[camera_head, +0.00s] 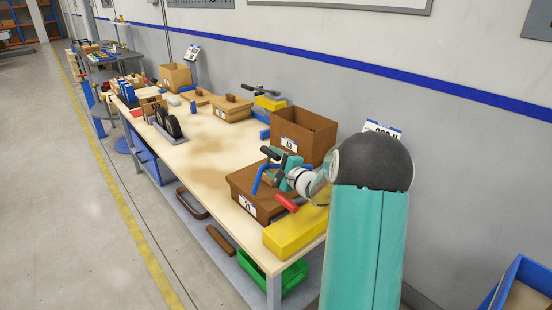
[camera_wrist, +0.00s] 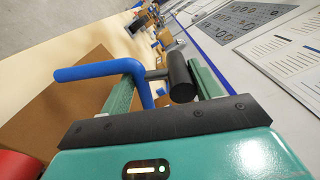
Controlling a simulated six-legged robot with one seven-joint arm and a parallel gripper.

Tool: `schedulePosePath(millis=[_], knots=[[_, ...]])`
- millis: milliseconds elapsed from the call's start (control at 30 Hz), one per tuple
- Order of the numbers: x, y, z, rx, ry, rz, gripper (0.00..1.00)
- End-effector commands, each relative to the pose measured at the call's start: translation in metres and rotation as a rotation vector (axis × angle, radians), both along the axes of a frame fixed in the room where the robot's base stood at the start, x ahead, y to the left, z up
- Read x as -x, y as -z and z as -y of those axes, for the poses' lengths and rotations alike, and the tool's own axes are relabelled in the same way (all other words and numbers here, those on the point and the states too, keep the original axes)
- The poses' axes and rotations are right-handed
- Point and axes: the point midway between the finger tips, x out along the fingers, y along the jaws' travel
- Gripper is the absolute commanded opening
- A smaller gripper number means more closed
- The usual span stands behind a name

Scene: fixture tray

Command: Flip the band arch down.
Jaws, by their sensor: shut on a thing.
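The band arch, which I take to be the bent blue bar (camera_head: 258,179), stands raised above the closed brown box at the near end of the workbench. In the wrist view the blue bar (camera_wrist: 98,71) runs in from the left, bends and drops between my fingers. My gripper (camera_head: 288,178) is at the bar, shut on it as far as I can tell. It also shows in the wrist view (camera_wrist: 162,88). A black cylindrical handle (camera_wrist: 181,78) sits beside the bend, close to the right finger. The exact contact is hidden.
A yellow block (camera_head: 292,235) with a red grip (camera_head: 286,203) sits at the bench's near edge. An open brown box (camera_head: 303,136) stands behind. The closed brown box (camera_head: 241,187) is left of my gripper.

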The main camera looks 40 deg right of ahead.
Motion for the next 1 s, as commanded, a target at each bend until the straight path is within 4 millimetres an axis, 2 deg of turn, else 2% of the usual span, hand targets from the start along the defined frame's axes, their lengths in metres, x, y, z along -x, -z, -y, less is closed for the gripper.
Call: schedulePosePath(millis=[33,267,300,400,767,867,1000], knots=[[0.002,0.006,0.002,-0.006,0.007,-0.01,0.22],[0.002,0.006,0.003,-0.007,0.009,-0.012,0.22],[0.002,0.006,0.003,-0.007,0.009,-0.012,0.65],[0.002,0.006,0.003,-0.006,0.008,-0.012,0.8],[0.006,0.003,0.002,-0.003,0.004,-0.006,0.8],[0.017,0.002,0.003,-0.002,0.005,-0.005,0.8],[0.044,0.001,0.006,-0.002,0.007,-0.006,0.8]])
